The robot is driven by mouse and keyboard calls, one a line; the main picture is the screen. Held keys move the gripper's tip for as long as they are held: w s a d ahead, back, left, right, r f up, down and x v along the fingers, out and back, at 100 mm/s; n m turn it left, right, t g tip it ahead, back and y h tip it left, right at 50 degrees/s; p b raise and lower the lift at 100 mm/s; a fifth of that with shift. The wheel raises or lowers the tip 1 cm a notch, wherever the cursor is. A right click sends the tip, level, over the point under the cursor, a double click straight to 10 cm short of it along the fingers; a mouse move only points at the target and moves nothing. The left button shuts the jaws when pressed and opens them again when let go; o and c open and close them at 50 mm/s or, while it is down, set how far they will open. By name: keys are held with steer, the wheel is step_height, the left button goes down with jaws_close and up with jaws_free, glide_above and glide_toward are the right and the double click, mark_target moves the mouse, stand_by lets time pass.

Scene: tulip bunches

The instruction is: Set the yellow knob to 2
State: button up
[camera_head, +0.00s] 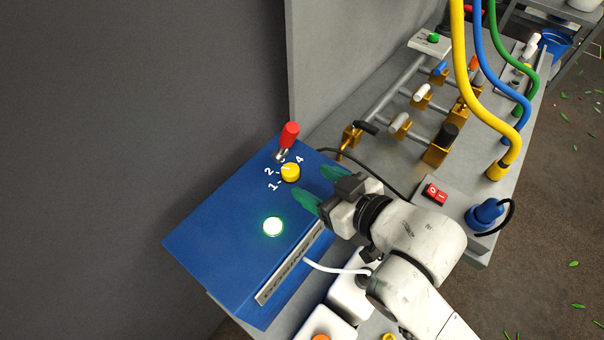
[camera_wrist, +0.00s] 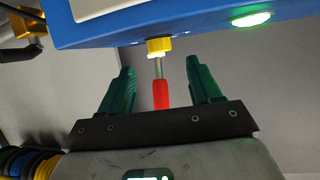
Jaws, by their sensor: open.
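The yellow knob (camera_head: 290,172) is on the sloped top of the blue box (camera_head: 215,222), among white numbers; 1, 2 and 4 are readable. A pale mark shows on its side toward the red-handled lever, but I cannot tell its exact setting. My gripper (camera_head: 320,187) has green fingers, is open and empty, and is to the right of the knob, apart from it. In the wrist view, the knob (camera_wrist: 159,45) is just beyond the fingertips, roughly centred between them.
A red-handled lever (camera_head: 289,135) stands close behind the knob; it also shows in the wrist view (camera_wrist: 160,95). A lit green button (camera_head: 273,226) is in front of the knob. Pipes with valves (camera_head: 400,125), hoses (camera_head: 460,60) and a red switch (camera_head: 435,194) are to the right.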

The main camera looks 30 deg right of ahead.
steer(key=p+v, duration=0.2)
steer(key=v, duration=0.2)
stand_by(0.7)
